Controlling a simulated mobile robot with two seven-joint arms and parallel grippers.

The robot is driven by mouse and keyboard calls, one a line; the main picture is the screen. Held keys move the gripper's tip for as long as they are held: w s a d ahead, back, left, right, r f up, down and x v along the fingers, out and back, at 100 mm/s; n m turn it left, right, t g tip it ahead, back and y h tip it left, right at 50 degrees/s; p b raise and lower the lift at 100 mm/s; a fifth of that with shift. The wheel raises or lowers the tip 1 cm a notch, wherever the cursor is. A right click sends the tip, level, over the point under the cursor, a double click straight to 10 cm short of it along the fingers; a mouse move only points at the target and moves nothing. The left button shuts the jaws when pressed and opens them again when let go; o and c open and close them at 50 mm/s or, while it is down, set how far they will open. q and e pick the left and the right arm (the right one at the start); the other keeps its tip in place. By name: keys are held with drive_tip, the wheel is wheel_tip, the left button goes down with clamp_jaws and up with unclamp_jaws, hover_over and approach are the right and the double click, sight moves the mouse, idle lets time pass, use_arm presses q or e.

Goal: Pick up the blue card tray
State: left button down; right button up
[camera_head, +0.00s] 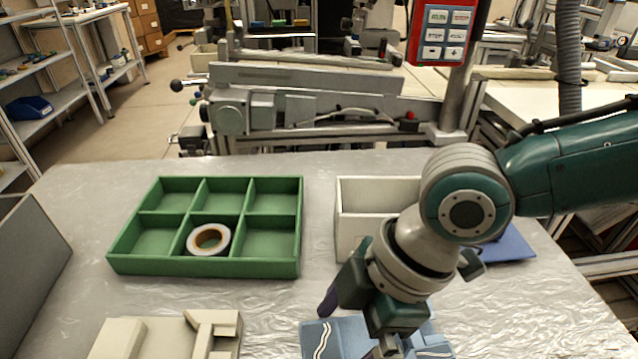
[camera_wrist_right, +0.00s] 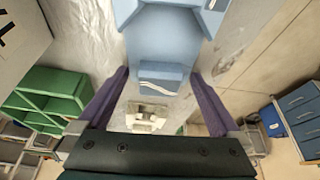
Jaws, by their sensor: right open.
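The light blue card tray (camera_head: 340,338) is at the bottom middle of the head view, with a white wavy line on it. My right gripper (camera_head: 357,325) hangs over it and hides part of it. In the right wrist view the tray (camera_wrist_right: 165,37) fills the top middle, and its front part with the wavy line shows between the purple fingers. My right gripper (camera_wrist_right: 158,75) is open there, with a finger on each side and a gap to the tray's front part. I cannot tell how high the fingertips are above the table. My left gripper is not in view.
A green divided tray (camera_head: 205,268) holds a tape reel (camera_head: 194,239) in one compartment. A white box (camera_head: 352,236) stands beside my right arm. A flat dark blue piece (camera_head: 515,246) lies behind the arm. A cream fixture (camera_head: 150,340) sits front left. The table between is clear.

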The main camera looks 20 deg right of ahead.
clamp_jaws()
idle(0.8)
